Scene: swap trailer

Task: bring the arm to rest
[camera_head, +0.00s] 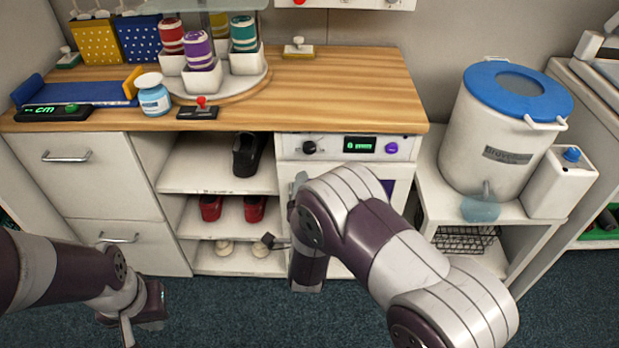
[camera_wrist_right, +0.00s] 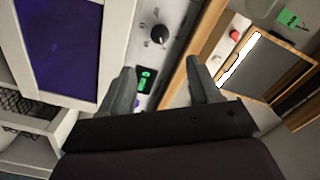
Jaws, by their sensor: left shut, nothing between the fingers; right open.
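My left arm reaches in low from the left in the head view. Its gripper (camera_head: 132,322) hangs over the dark carpet in front of the drawers, shut and empty. My right arm (camera_head: 370,225) bends across the front of the white appliance, and its hand is mostly hidden behind its own links in the head view. In the right wrist view, the right gripper (camera_wrist_right: 160,85) has its two fingers spread wide with nothing between them. The appliance's control panel and the wooden counter edge show beyond them.
Shoes sit on open shelves below. A white bucket with a blue lid (camera_head: 517,92) stands at the right. The carpet (camera_head: 220,315) between the arms is clear.

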